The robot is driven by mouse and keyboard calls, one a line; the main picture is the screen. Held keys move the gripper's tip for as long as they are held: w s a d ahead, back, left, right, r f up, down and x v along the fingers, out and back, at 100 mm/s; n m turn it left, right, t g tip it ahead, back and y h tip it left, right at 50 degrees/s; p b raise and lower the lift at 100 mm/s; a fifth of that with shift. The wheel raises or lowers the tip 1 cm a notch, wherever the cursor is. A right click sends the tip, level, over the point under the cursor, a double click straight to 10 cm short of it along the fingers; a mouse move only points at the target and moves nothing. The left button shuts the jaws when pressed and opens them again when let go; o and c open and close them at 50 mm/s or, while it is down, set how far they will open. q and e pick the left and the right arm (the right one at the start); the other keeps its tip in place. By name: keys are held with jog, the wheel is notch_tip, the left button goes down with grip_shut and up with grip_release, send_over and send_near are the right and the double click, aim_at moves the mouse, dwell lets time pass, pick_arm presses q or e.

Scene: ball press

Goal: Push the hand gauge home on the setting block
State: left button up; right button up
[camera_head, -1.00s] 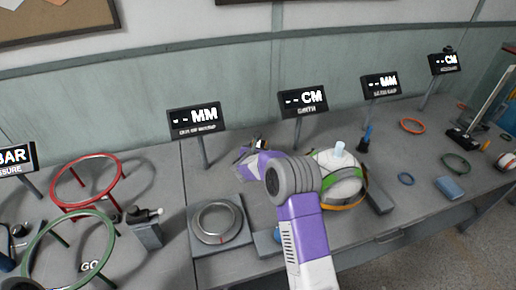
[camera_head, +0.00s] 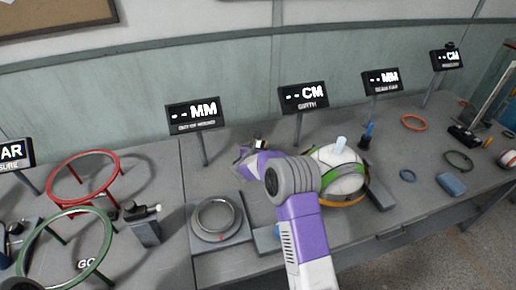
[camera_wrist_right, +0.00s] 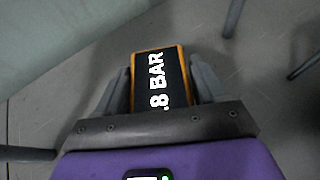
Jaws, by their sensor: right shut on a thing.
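My right gripper (camera_head: 248,158) comes in from the bottom of the head view, its purple wrist over the middle of the bench. In the right wrist view its fingers (camera_wrist_right: 163,88) are shut on the hand gauge (camera_wrist_right: 160,80), a dark box with an orange rim and white text ending "8 BAR". In the head view the gauge is mostly hidden by my wrist. A small grey block with a knob on top (camera_head: 146,230) stands to the left; I cannot tell whether it is the setting block.
A metal ring on a square plate (camera_head: 217,238) lies left of my forearm. A white and green ball (camera_head: 342,172) sits close to my wrist's right. Red (camera_head: 85,205) and green (camera_head: 40,265) hoops stand at left. Display signs line the back.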

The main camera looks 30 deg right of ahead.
jog(key=shift+f, duration=0.3)
jog(key=o, duration=1.2)
jog(key=shift+p+v, duration=0.6)
jog(key=shift+v, duration=3.2)
